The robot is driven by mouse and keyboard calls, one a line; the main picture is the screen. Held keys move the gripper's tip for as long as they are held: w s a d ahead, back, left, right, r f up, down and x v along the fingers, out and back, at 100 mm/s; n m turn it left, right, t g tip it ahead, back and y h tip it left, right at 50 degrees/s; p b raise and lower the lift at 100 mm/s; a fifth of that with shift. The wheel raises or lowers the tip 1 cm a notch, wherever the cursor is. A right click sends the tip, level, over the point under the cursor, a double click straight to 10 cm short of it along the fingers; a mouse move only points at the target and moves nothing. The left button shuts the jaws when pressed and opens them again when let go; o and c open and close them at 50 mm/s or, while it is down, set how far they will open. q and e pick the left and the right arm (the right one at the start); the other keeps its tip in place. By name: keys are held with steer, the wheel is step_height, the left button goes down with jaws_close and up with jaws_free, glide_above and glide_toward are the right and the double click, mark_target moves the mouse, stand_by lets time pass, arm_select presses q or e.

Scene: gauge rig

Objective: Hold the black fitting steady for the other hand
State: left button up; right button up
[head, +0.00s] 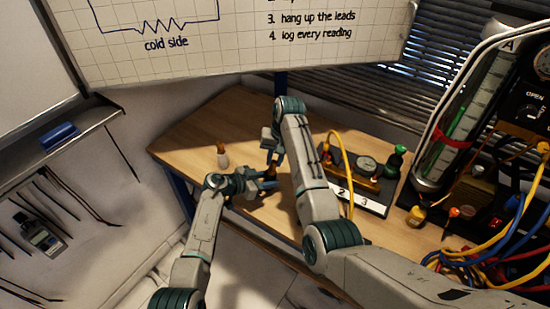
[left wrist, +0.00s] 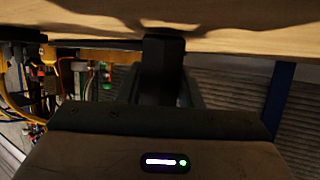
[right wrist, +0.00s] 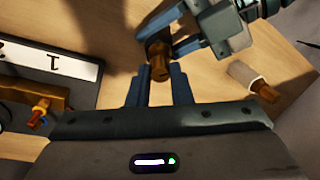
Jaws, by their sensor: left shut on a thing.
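My left gripper (head: 262,188) is shut on a dark fitting with a brown, brass-like end (head: 270,172), above the wooden table. In the left wrist view the fitting (left wrist: 163,66) is a black block between the fingers. In the right wrist view my left gripper (right wrist: 185,35) comes from the top, and the brown end (right wrist: 159,65) points toward my right gripper (right wrist: 160,82). The right fingers are apart, with bare table between them; the brown end is at or just beyond their tips. Whether they touch it I cannot tell. The right gripper also shows in the head view (head: 272,150).
A gauge panel (head: 374,203) with labels 2 and 3 and a yellow lead sits to the right. Cables (head: 490,255) crowd the far right. Bare table (head: 190,140) lies at the left.

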steer(key=o, duration=0.3)
jaws_close()
steer(key=m, duration=0.4)
steer(key=shift+m+h, duration=0.3)
steer(key=shift+d+m, duration=0.1)
steer(key=shift+m, duration=0.2)
